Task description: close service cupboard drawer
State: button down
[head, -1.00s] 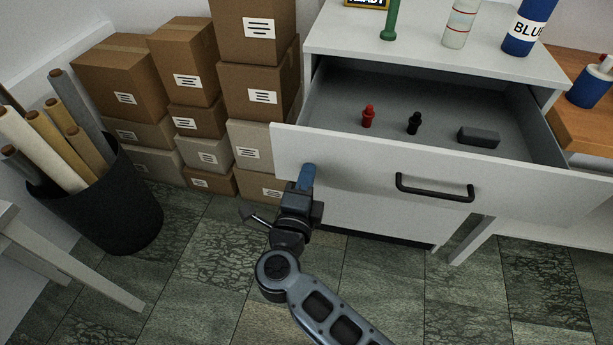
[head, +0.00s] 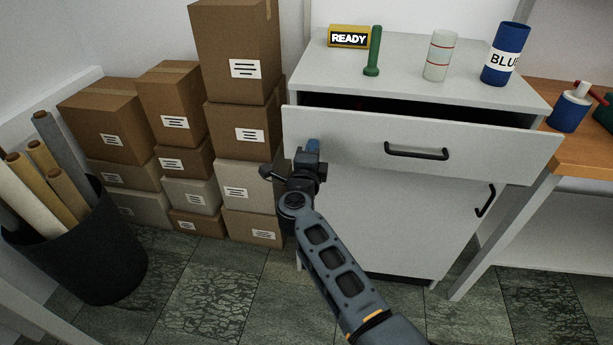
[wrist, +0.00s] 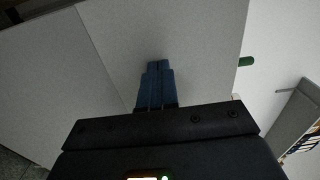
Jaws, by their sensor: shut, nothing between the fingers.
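The service cupboard (head: 385,225) is a white cabinet with a lower door and a top drawer (head: 345,140) with a black bar handle (head: 416,151). The drawer stands partly open; a dark narrow gap shows above its front and its inside is mostly hidden. My gripper (head: 313,146) is at the left part of the drawer front, left of the handle, fingers pointing at the panel. It seems to touch the panel. In the wrist view the blue fingers (wrist: 157,68) are together and empty, against a pale grey surface.
Stacked boxes (head: 238,120) are close on the left, with a black bin (head: 75,245) of rolls. A wooden bench (head: 560,125) stands right.

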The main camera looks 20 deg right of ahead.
jog(key=b+x, duration=0.3)
jog(key=x, duration=0.5)
jog(key=shift+w+d+f, duration=0.1)
jog(key=shift+w+d, duration=0.05)
jog(key=shift+w, duration=0.05)
jog(key=shift+w+d+r, duration=0.2)
jog(key=shift+r, duration=0.15)
